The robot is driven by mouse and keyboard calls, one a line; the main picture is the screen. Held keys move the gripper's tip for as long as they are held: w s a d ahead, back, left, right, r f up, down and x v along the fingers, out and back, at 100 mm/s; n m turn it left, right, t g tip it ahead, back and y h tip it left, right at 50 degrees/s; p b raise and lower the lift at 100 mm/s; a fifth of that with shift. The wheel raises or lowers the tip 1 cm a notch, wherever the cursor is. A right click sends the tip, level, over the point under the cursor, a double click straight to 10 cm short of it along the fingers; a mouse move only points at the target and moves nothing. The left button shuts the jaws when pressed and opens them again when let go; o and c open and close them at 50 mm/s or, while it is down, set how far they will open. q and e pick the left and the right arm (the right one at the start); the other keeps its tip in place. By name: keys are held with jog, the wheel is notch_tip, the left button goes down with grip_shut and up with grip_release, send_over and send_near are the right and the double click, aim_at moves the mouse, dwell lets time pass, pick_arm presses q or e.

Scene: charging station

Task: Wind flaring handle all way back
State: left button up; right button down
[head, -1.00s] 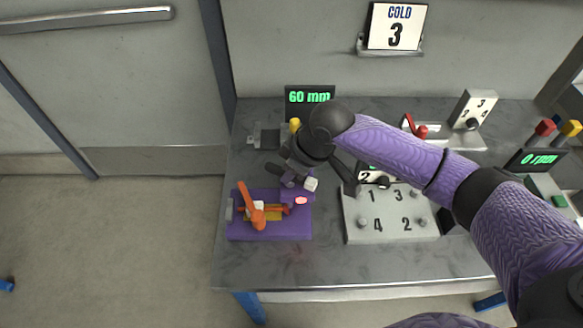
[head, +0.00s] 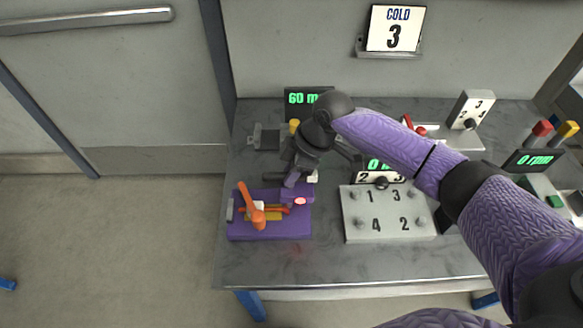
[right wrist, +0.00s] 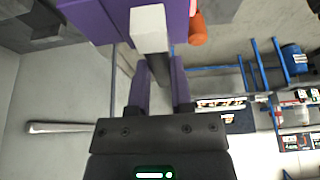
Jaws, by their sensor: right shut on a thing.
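The purple flaring fixture (head: 235,231) stands at the front left of the bench, with an orange lever (head: 250,203) on it and a lit pink spot on its raised block (head: 289,194). My right gripper (head: 290,180) is at this block's back edge, reached from the right. In the right wrist view its two purple fingers (right wrist: 160,85) are shut around a grey handle. A white block (right wrist: 150,28) sits at the handle's far end, against the purple body (right wrist: 102,18). The white block also shows partly beside the gripper in the head view (head: 313,176). My left gripper is not in view.
A grey numbered plate (head: 390,232) is right of the fixture. A display reading 60 mm (head: 302,99) stands behind my right gripper, partly covered. A yellow knob (head: 294,126) is close to its wrist. The bench front is clear.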

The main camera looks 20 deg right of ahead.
jog(key=n+g+b, duration=0.1)
jog(key=n, duration=0.2)
jog(key=shift+w+f+n, duration=0.1)
jog(key=shift+f+n, duration=0.05)
jog(key=shift+n, duration=0.25)
jog(key=n+g+b, duration=0.2)
jog(key=n, duration=0.2)
jog(key=shift+n+b, duration=0.3)
jog(key=shift+b, duration=0.05)
jog(key=shift+w+n+g+h+b, duration=0.1)
jog(key=shift+n+g+h+b, duration=0.5)
jog(key=shift+n, duration=0.6)
jog(key=shift+n+b, duration=0.55)
jog(key=shift+n, duration=0.65)
jog(key=shift+g, duration=0.3)
jog(key=c, duration=0.5)
grip_release()
